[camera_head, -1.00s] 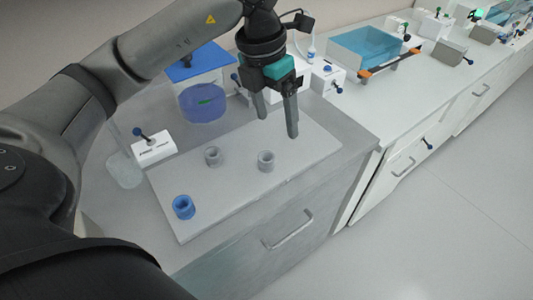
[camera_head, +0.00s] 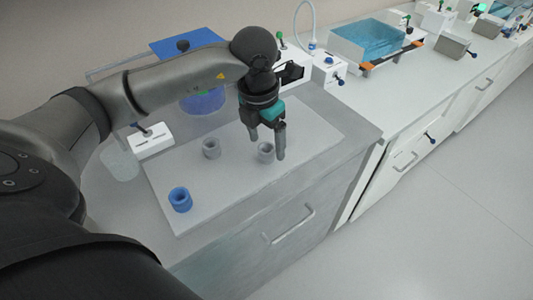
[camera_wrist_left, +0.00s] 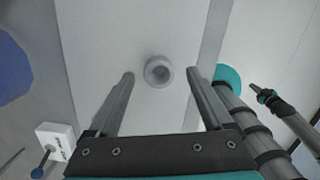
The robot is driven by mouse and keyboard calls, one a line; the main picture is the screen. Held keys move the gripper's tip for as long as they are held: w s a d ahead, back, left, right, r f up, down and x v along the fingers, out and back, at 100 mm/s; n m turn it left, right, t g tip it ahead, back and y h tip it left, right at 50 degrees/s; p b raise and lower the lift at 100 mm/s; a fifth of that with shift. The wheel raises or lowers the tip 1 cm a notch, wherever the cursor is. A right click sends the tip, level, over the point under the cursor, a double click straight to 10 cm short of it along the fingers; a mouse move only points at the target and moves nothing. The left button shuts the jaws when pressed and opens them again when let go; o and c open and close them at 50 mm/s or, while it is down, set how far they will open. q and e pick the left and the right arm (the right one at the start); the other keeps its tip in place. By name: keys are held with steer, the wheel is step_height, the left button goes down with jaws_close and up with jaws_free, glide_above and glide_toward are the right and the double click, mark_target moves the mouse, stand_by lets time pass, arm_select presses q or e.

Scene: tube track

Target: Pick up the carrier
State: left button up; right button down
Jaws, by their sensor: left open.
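Three small round hollow pieces stand on the pale board: a blue one (camera_head: 180,199), a grey one (camera_head: 211,148) at the back and another grey one (camera_head: 266,152) at the right. Which is the carrier cannot be told by a label. My left gripper (camera_head: 267,150) points down, open, just over the right grey piece, one finger partly covering it. In the left wrist view that grey piece (camera_wrist_left: 158,71) lies between the spread, empty fingers, beyond their tips. Dark arm parts with teal show at the right of that view; my right gripper cannot be made out clearly.
The board (camera_head: 215,187) lies on a grey counter. A blue-filled tank (camera_head: 375,42) is at the back right. The counter's front edge borders open floor.

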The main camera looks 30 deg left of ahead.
arm_select(q)
steer(key=shift+w+f, duration=0.15)
steer(key=shift+f, duration=1.25)
jaws_close()
